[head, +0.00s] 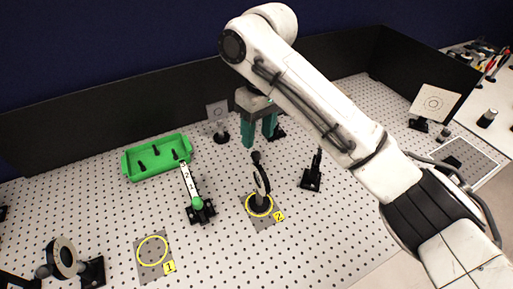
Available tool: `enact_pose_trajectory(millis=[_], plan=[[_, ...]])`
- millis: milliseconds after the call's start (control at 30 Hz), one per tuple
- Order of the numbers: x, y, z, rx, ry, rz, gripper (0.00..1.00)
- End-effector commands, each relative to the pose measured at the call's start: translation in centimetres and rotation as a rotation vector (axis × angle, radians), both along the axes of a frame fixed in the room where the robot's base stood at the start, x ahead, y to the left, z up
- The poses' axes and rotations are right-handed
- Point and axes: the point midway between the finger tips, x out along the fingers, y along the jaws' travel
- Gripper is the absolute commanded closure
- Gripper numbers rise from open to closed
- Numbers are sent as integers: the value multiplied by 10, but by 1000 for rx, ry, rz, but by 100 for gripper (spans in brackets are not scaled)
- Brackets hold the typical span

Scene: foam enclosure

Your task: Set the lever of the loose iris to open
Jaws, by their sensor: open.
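A black ring-shaped iris (262,180) stands upright on a short post inside the yellow circle of the plate marked 2 (262,222). It is seen nearly edge-on, so its opening is hard to see. A dark knob, which looks like its lever (256,158), sticks up at its upper left. My gripper (259,141) points down with its teal fingers apart and empty. In the picture it is just above the knob, without visible contact; the depth gap cannot be told.
A green tray (129,165) lies at the back left. Plate 1 (152,272) is empty. A round mount (62,257) is at front left. Black walls (70,140) close the back.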

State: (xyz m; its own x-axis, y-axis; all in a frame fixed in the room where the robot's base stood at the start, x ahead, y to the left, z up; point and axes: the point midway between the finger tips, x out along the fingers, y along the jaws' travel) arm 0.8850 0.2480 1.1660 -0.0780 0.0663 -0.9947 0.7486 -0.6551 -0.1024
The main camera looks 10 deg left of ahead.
Motion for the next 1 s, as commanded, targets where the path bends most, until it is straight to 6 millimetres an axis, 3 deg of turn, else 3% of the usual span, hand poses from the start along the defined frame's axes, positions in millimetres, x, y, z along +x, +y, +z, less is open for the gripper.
enact_pose_trajectory(millis=[100,333,767,1000], plan=[[-3,2,-24,1,4,0,50],[-4,3,-50,-1,0,-1,50],[-5,4,-60,-1,-1,0,50],[-5,4,-60,0,-1,0,73]])
